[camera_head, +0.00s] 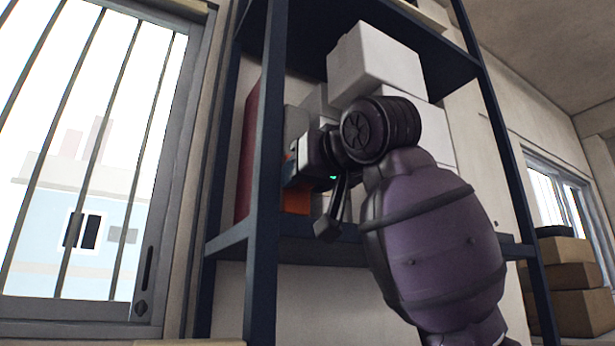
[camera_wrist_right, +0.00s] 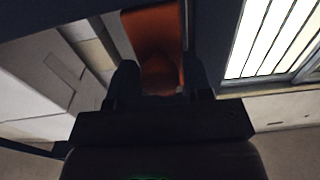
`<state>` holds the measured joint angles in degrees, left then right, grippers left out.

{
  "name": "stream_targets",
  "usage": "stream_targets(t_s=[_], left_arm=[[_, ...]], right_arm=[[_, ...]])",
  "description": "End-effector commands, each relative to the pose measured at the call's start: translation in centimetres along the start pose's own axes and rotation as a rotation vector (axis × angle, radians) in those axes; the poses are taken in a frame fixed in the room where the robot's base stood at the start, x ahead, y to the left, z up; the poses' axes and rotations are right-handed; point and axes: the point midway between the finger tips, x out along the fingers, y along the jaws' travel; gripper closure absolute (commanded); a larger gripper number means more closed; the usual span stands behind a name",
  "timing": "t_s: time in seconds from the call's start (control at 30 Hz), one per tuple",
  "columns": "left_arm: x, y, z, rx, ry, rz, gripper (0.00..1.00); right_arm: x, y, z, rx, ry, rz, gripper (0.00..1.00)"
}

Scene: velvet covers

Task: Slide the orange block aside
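The orange block (camera_head: 296,200) stands on the middle shelf, just right of the dark front post. My right gripper (camera_head: 313,190) reaches in at the shelf and hides much of the block. In the right wrist view, the orange block (camera_wrist_right: 153,40) shows beyond and between the two spread dark fingers of my right gripper (camera_wrist_right: 163,82). The fingers are apart; whether either one touches the block I cannot tell. My left gripper is not in view.
The dark blue shelf frame (camera_head: 262,200) has a post close left of the gripper. White boxes (camera_head: 375,60) are stacked to the right on the shelf. A red item (camera_head: 247,150) stands at the left. Brown boxes (camera_head: 575,275) are at far right.

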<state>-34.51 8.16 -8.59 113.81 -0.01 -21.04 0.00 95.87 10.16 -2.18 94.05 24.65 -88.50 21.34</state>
Motion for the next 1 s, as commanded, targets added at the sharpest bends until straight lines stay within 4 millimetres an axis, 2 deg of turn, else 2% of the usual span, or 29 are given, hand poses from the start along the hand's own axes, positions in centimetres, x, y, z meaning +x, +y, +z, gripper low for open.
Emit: stream_targets(t_s=[0.07, 0.77, 0.87, 1.0], left_arm=[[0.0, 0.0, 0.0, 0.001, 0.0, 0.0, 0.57], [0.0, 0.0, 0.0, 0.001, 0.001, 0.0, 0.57], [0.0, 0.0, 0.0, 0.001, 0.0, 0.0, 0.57], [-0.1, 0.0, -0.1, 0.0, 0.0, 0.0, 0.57]], right_arm=[[0.0, -0.1, 0.0, -0.001, 0.001, -0.003, 0.4], [0.0, -0.3, 0.0, -0.003, 0.002, -0.007, 0.4], [0.0, 0.0, 0.0, -0.003, 0.001, -0.007, 0.4], [0.0, 1.3, 0.0, 0.0, 0.001, -0.004, 0.4]])
